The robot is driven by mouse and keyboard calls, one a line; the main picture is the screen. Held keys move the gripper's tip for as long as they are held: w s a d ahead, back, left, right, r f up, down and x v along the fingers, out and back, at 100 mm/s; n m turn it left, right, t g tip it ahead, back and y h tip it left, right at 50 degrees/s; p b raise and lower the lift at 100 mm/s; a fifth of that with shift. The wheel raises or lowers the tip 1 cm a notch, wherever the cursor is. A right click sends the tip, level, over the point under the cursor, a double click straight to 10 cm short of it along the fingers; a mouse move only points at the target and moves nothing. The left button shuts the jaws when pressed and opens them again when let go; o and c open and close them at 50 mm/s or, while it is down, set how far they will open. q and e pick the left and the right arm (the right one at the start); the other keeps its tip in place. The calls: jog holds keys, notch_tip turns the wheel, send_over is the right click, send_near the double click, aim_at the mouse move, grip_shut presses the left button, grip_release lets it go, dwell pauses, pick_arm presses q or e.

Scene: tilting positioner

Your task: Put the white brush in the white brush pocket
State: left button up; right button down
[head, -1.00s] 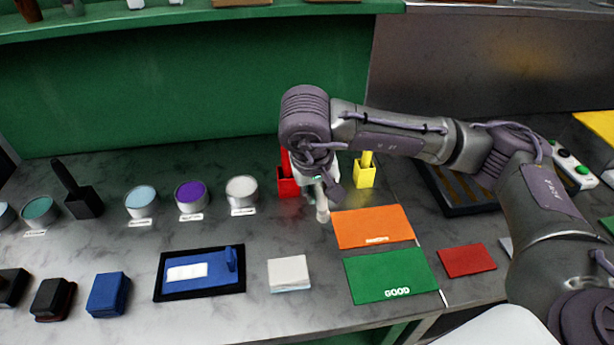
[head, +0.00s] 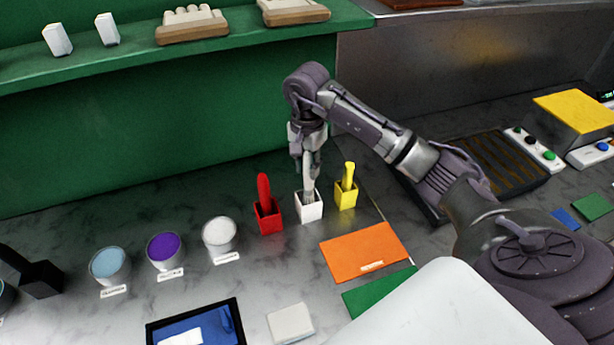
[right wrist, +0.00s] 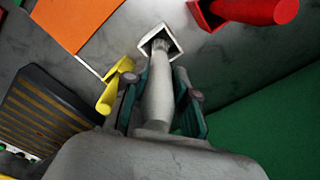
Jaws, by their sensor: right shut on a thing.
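My right gripper (head: 309,172) is shut on the white brush (head: 309,186), which hangs bristles down. The brush's lower end is at the mouth of the white brush pocket (head: 310,212), a small square white box between the red and yellow ones. In the right wrist view the pale brush (right wrist: 158,98) runs between the fingers (right wrist: 160,105), its bristle end inside the outline of the pocket's opening (right wrist: 172,32). How deep it sits is hard to tell. My left gripper is not in view.
A red pocket (head: 268,220) with a red brush stands to the left, a yellow pocket (head: 345,197) with a yellow brush to the right, both close. An orange mat (head: 362,252) lies in front. Paint cups (head: 220,238) stand further left. The green wall (head: 150,140) is behind.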

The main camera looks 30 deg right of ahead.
aim_at(308, 179)
notch_tip(308, 179, down, 4)
jog(key=shift+r+p, duration=0.2)
jog(key=shift+p, duration=0.5)
jog(key=shift+f, duration=0.25)
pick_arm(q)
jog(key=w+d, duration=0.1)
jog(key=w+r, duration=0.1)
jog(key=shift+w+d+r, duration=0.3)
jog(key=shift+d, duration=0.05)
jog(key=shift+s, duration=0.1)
pick_arm(e)
jog(key=shift+f, duration=0.2)
jog(key=c, duration=1)
grip_release()
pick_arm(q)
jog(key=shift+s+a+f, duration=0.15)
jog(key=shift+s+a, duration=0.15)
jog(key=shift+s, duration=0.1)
pick_arm(e)
jog(key=shift+o, duration=0.4)
jog(key=shift+r, duration=0.1)
